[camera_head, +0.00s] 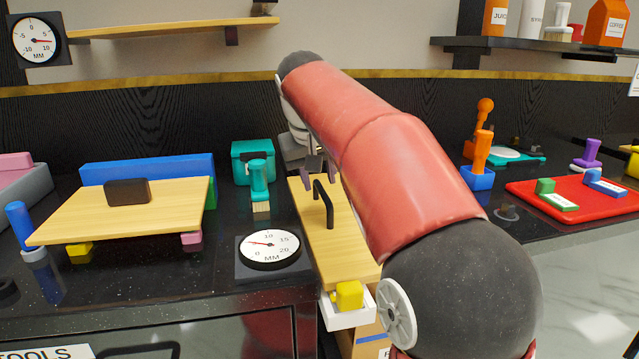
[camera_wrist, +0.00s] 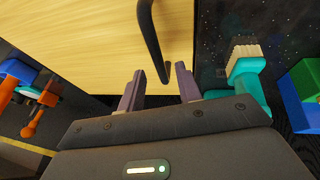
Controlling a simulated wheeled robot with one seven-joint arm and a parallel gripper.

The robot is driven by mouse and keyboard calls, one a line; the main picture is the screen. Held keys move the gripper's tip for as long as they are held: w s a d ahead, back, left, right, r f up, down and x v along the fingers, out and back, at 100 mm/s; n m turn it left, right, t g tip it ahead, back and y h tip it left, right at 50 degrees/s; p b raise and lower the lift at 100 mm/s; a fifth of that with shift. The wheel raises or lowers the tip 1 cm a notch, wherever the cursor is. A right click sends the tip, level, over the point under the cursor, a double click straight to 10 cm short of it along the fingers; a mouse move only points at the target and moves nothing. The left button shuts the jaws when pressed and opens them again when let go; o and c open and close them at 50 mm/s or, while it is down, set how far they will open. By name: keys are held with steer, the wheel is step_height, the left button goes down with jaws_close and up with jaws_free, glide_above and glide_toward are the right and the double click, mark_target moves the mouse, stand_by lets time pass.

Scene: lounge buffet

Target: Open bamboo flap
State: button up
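A long bamboo panel (camera_head: 345,252) with a black arched handle (camera_head: 329,205) lies closed-looking over a narrow unit between the dark counters. In the wrist view the panel (camera_wrist: 85,45) fills the upper left, with the handle (camera_wrist: 152,40) standing up from it. My gripper (camera_head: 318,172) is over the far end of this panel, near the handle. In the wrist view my gripper (camera_wrist: 160,70) has its two fingers apart, with the handle's near end seen between the fingertips. I cannot tell whether they touch it. The panel's far end is partly hidden by my arm.
Another bamboo board (camera_head: 95,215) with a black block handle sits tilted at left. A teal brush (camera_head: 260,185) and a dial gauge (camera_head: 268,249) stand left of the panel. A yellow block (camera_head: 349,294) sits in a white holder at the panel's front. A red tray (camera_head: 545,214) lies right.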

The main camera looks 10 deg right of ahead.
steer(key=shift+w+d+f, duration=0.15)
steer(key=shift+w+f, duration=0.1)
steer(key=shift+f, duration=0.4)
jaws_close()
steer(key=shift+r, duration=0.1)
